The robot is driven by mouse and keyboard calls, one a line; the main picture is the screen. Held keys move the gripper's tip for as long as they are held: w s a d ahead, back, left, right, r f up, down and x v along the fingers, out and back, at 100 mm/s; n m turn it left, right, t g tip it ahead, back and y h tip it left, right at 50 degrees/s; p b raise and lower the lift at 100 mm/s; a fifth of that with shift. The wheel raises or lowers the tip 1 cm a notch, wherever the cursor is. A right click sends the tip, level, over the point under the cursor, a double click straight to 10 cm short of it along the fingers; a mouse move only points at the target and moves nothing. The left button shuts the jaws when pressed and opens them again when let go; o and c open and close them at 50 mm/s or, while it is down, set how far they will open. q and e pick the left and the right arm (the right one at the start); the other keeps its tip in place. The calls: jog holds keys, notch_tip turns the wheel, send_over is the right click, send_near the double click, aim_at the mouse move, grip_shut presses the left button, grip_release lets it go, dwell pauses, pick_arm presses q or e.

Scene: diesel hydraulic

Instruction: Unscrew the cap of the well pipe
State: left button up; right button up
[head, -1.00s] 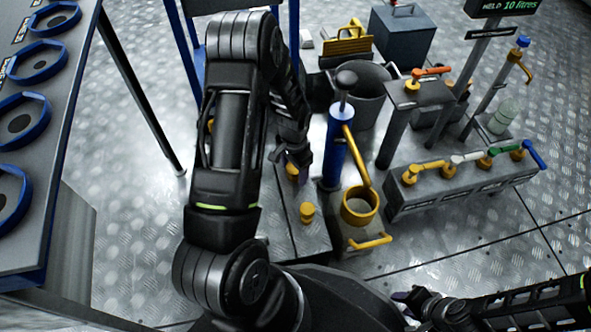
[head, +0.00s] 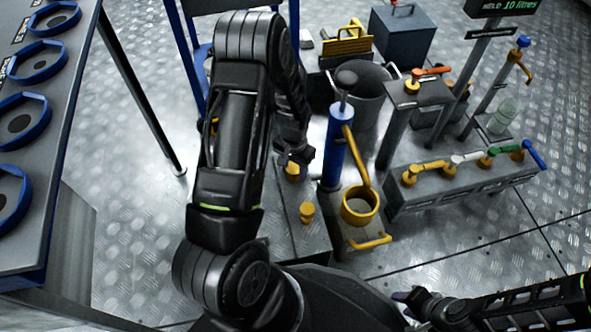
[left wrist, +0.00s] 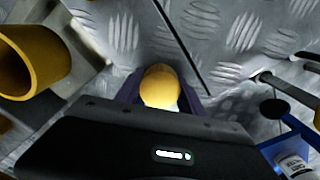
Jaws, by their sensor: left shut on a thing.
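A yellow rounded cap (head: 293,172) stands on the grey box in front of my left arm. My left gripper (head: 295,160) reaches down over this cap from above. In the left wrist view the cap (left wrist: 160,88) sits between the two dark purple fingers, and the gripper is shut on it. The body of the gripper hides whatever is below the cap in that view. A second yellow cap (head: 307,212) stands nearer on the same box, free of the gripper. My right gripper (head: 412,300) is low at the bottom right, away from the caps, and its finger opening is unclear.
A blue pump cylinder (head: 335,150) with a yellow spout and ring stands close right of my left gripper. Behind it is a grey bucket (head: 358,105). A valve bench (head: 450,190) stands to the right. Bare metal floor (head: 480,255) lies in front of the bench.

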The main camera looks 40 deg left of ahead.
aim_at(294, 168)
pick_arm(q)
jog(key=n, duration=1.3)
jog(key=shift+r, duration=0.1)
jog(key=shift+r, duration=0.15)
jog(key=shift+r+p, duration=1.3)
jog(key=shift+p, duration=0.2)
notch_tip(294, 168, up, 3)
jog(key=p, duration=0.3)
